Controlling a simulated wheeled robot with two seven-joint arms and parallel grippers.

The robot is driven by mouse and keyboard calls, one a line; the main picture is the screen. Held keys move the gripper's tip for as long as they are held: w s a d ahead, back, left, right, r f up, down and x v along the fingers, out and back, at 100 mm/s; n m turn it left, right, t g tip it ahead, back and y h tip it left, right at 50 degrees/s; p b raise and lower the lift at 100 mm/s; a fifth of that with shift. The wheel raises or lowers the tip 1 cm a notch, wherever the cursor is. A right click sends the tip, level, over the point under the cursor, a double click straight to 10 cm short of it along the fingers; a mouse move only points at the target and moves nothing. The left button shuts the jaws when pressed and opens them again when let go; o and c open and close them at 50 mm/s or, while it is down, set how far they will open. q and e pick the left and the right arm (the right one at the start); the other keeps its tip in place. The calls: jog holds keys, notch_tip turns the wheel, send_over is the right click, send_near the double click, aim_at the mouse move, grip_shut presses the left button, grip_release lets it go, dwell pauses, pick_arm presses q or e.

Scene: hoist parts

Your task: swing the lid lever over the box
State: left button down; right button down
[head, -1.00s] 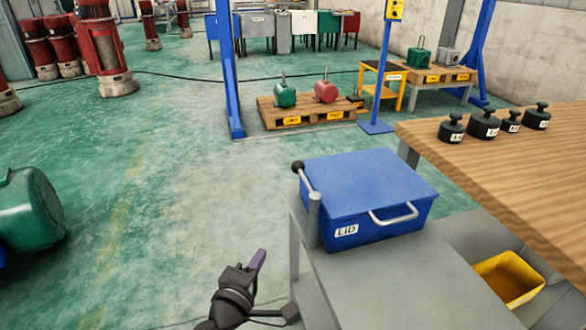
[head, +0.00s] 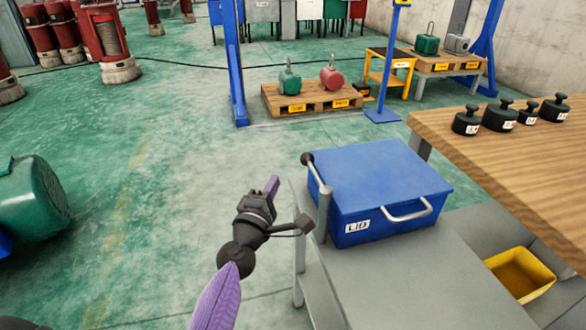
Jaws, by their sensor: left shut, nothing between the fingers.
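The blue box (head: 375,190) labelled LID sits shut on a grey bench (head: 400,275), with a silver handle on its front. The lid lever (head: 317,174) is a thin arm with a black ball knob at its end. It runs from the top of a grey post (head: 324,215) at the box's left side, with the knob near the box's back left corner. My left gripper (head: 272,185) is shut and empty, left of the post and lever and apart from them, over the floor. My right gripper is not in view.
A wooden table (head: 500,170) with several black weights (head: 502,116) stands at the right. A yellow bin (head: 520,275) is below it. A pallet (head: 312,98) with a green and a red load lies farther back.

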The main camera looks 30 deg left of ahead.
aim_at(310, 166)
pick_arm(q)
jog(key=w, duration=0.1)
jog(key=w+d, duration=0.1)
jog(key=w, duration=0.1)
jog(key=w+r, duration=0.1)
jog(key=w, duration=0.1)
jog(key=shift+w+d, duration=0.2)
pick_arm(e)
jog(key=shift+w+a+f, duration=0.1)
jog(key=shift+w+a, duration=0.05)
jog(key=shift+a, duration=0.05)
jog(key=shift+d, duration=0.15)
